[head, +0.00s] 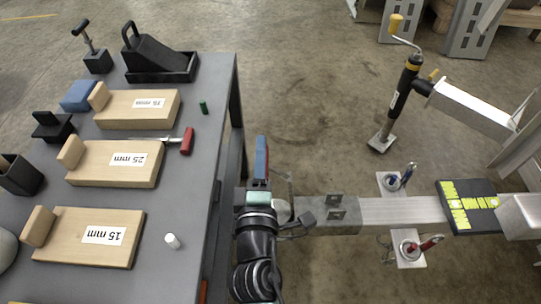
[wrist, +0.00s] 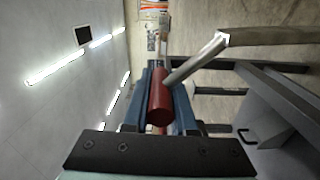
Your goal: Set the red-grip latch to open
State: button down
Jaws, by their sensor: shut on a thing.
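The latch's red grip (wrist: 160,100) sits between the blue fingers of my gripper (head: 261,152) in the wrist view. My gripper is shut on it. A bare metal lever (wrist: 196,60) runs from the grip up to the right. In the head view the fingers hide most of the grip; a thin bent rod (head: 285,178) shows just right of them, by the coupler end of the trailer tongue (head: 400,210). I cannot tell the latch's exact position from these views.
A grey table (head: 190,225) with wooden boards, a red-handled tool (head: 187,141) and black fixtures stands on the left. A blue-handled piece (head: 405,176) and another red-handled piece (head: 430,243) sit on the tongue's side plates. A jack (head: 403,95) stands beyond. Floor is clear beyond my gripper.

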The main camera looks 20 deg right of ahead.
jog(key=shift+f, duration=0.3)
jog(key=c, duration=0.9)
grip_release()
jog(key=shift+o, duration=0.8)
jog(key=shift+r, duration=0.1)
jog(key=b+v, duration=0.2)
jog(key=v, duration=1.1)
